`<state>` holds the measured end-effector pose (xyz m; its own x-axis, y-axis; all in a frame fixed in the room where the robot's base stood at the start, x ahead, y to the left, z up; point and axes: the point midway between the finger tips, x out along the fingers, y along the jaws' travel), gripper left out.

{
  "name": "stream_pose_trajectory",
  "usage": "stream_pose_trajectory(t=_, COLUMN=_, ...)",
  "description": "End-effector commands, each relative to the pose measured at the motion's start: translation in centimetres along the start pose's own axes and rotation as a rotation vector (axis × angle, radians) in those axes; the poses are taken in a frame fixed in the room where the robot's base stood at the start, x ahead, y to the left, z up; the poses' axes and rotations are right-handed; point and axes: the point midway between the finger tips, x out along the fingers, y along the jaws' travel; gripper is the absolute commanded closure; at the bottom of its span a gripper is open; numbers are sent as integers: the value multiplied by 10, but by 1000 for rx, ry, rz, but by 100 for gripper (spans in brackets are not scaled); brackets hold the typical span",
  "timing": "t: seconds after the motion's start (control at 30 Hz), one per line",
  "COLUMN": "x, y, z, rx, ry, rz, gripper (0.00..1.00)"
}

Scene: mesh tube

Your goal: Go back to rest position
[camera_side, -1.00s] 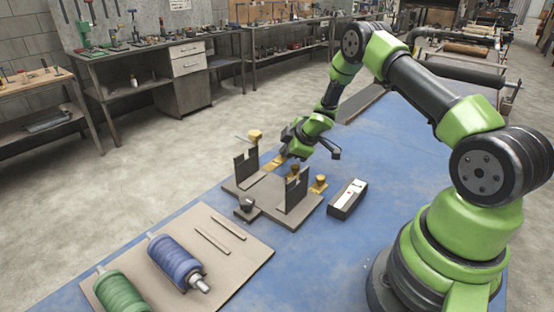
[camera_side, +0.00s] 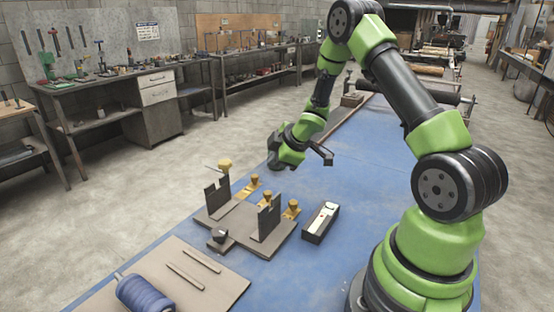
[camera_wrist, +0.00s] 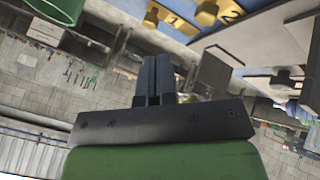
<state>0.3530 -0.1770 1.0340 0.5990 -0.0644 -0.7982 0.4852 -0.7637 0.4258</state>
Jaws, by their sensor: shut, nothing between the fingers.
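My gripper (camera_side: 273,156) is raised above the blue table, beyond the fixture and clear of it. In the wrist view its two dark fingers (camera_wrist: 156,75) are together with nothing between them. The brown fixture plate (camera_side: 238,238) carries two dark, notched upright plates (camera_side: 217,196). Yellow knobs (camera_side: 292,208) stand around it. The wrist view shows yellow blocks marked 1 (camera_wrist: 168,18) and 2 (camera_wrist: 222,12) at its top. A blue spool (camera_side: 142,296) lies on a tan board (camera_side: 222,288), partly cut off at the bottom of the side view.
A dark box with a light top (camera_side: 320,222) stands on the blue table (camera_side: 345,180) right of the fixture. Two thin rods (camera_side: 200,261) lie on the board. Workbenches (camera_side: 135,95) line the back wall. The air around my gripper looks clear.

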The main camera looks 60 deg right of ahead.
Motion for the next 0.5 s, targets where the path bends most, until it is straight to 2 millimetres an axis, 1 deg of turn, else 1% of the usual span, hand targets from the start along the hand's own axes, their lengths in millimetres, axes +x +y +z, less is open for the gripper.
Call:
stream_pose_trajectory(t=0.17, x=-17, y=3, z=-5, rx=10, ry=-7, rz=14, gripper=100)
stream_pose_trajectory(t=0.27, x=-37, y=11, z=-19, rx=57, ry=-30, rz=54, gripper=100)
stream_pose_trajectory(t=0.37, x=-72, y=19, z=-41, rx=153, ry=-60, rz=113, gripper=100)
stream_pose_trajectory(t=0.4, x=-88, y=19, z=-50, rx=203, ry=-70, rz=135, gripper=100)
stream_pose_trajectory(t=0.47, x=-114, y=17, z=-62, rx=285, ry=-78, rz=161, gripper=100)
stream_pose_trajectory(t=0.5, x=-131, y=13, z=-70, rx=341, ry=-80, rz=173, gripper=100)
